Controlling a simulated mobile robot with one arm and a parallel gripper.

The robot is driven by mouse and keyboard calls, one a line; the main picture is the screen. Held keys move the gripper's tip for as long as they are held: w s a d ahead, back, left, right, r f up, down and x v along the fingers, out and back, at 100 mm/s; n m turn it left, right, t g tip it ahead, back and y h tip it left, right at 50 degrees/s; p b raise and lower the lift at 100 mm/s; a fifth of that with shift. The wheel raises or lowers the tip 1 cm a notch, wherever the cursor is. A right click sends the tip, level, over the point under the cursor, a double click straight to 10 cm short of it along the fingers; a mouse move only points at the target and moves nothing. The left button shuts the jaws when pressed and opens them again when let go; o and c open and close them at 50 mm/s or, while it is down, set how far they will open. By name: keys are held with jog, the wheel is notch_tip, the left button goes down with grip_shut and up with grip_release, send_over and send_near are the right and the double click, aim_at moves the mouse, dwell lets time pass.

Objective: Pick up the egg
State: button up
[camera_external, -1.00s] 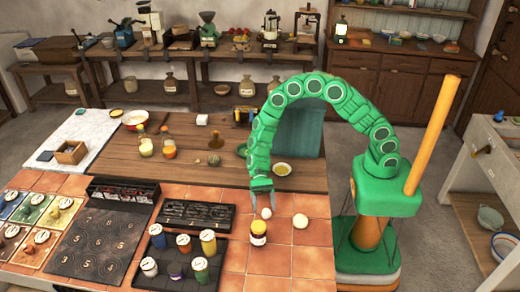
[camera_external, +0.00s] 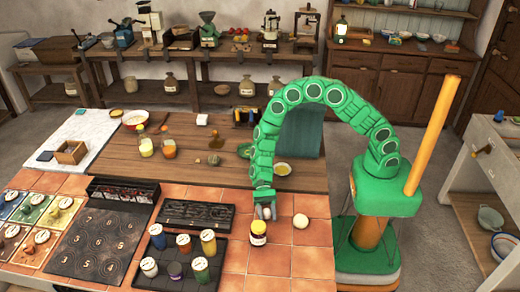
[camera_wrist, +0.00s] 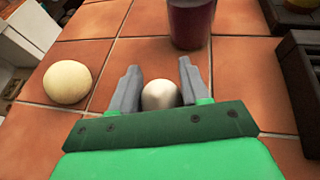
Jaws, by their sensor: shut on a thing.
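The egg (camera_wrist: 160,95) is a small, smooth off-white thing between the two grey fingers of my gripper (camera_wrist: 158,88) in the wrist view. My gripper is shut on it, with a finger on each side. In the external view my gripper (camera_external: 265,212) is low over the tiled counter, and its fingers partly hide the egg. I cannot tell whether the egg still touches the tiles.
A pale round ball (camera_external: 300,221) lies on the tiles to the right. A black tray of several jars (camera_external: 180,262) is to the left. Tiles (camera_external: 290,260) in front are bare.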

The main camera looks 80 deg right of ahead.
aim_at(268, 214)
jog(key=shift+r, duration=0.15)
jog(key=shift+r, duration=0.25)
notch_tip(268, 214, up, 3)
jog(key=shift+s+d, duration=0.1)
jog(key=shift+s, duration=0.05)
jog(key=s+d+r, duration=0.6)
jog(key=s+r, duration=0.3)
jog(key=s, duration=0.3)
jog(key=shift+d, duration=0.2)
